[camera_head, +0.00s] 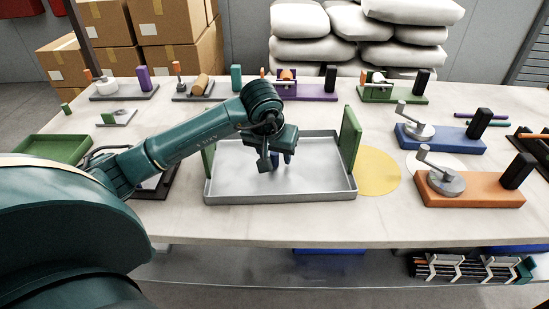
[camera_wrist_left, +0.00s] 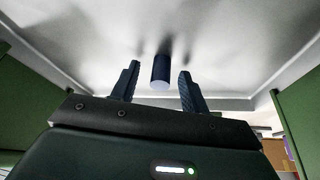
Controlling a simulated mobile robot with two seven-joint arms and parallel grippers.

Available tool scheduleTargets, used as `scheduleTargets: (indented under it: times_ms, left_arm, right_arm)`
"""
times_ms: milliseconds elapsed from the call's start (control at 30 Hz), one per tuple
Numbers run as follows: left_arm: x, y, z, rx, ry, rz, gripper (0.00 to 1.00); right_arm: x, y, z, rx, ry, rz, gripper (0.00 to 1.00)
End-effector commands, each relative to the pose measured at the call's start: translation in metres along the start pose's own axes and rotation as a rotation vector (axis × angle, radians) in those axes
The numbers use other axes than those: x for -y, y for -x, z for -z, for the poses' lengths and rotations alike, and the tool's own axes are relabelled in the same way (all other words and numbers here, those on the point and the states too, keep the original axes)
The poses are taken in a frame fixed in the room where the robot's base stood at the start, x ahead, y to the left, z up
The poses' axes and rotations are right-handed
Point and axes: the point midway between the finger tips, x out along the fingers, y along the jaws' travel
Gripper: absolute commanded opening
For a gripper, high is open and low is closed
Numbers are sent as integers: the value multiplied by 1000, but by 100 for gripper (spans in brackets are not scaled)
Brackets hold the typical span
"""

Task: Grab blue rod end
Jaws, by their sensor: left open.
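The blue rod end (camera_wrist_left: 161,72) is a short dark blue cylinder with a pale round end face, in the upper middle of the left wrist view. It is between the two fingers of my left gripper (camera_wrist_left: 159,68), with a gap on each side. The fingers are apart and do not touch it. In the head view my left gripper (camera_head: 281,160) points down over the grey metal tray (camera_head: 320,183). I cannot tell the rod end from the dark fingers there. My right gripper is not in view.
A green upright plate (camera_head: 349,142) stands at the tray's right side, with another green plate (camera_head: 209,159) at its left. A yellow disc (camera_head: 378,172) lies to the right. Blue (camera_head: 445,141) and orange (camera_head: 470,190) crank fixtures stand further right.

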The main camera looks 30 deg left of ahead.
Motion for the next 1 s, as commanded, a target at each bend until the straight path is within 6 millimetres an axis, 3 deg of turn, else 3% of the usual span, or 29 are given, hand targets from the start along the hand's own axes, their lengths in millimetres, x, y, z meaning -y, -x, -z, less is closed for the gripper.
scheduleTargets:
  times_ms: [167, 700, 1000]
  left_arm:
    - [0, 0, 0, 0, 0, 0, 45]
    - [0, 1, 0, 0, 0, 0, 1]
    - [0, 4, 2, -2, 1, 0, 0]
  right_arm:
    - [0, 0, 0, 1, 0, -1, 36]
    - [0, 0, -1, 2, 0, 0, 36]
    - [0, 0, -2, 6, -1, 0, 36]
